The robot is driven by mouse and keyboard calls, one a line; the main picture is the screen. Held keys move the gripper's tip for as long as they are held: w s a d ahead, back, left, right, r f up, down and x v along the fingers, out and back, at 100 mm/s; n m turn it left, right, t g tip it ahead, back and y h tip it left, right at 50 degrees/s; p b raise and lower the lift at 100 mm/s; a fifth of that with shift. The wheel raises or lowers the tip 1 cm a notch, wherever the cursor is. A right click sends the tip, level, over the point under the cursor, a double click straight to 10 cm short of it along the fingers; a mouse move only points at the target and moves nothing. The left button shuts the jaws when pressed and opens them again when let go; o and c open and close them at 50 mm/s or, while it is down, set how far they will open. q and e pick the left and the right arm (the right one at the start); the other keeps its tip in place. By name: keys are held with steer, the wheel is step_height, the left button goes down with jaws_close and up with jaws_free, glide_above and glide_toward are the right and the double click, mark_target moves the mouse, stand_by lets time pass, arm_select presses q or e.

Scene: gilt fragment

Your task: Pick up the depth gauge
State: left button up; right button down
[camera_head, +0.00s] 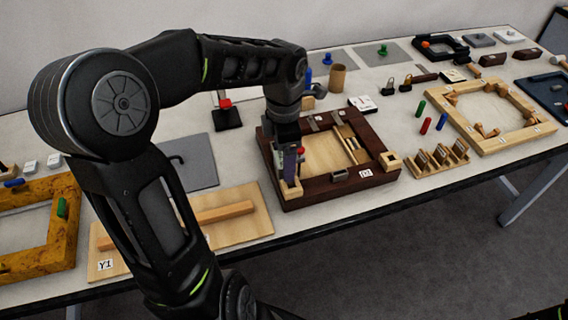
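I cannot tell for sure which object is the depth gauge. One candidate is a small black-based stand (227,116) with an upright post and a red part, behind the dark wooden frame (335,188). My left gripper (289,172) points down over the left part of that frame. A small greyish-purple piece and a red spot show at its fingertips. Whether they are held, and whether the fingers are open or shut, is too small to tell. My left arm hides part of the table. My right gripper is not in view.
A plywood board (247,222) with a wooden bar and a yellowish frame (62,252) lie to the left. A light wooden frame (520,136), small pegs and a slotted wooden rack (437,160) stand to the right. A wooden cup (337,78) stands behind. The table's front edge is near.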

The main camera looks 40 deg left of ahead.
arm_select(q)
steer(key=c, duration=1.7)
steer(key=shift+r, duration=0.15)
step_height(320, 180, up, 10)
steer(key=shift+f+b, duration=0.1)
steer(key=shift+b, duration=0.35)
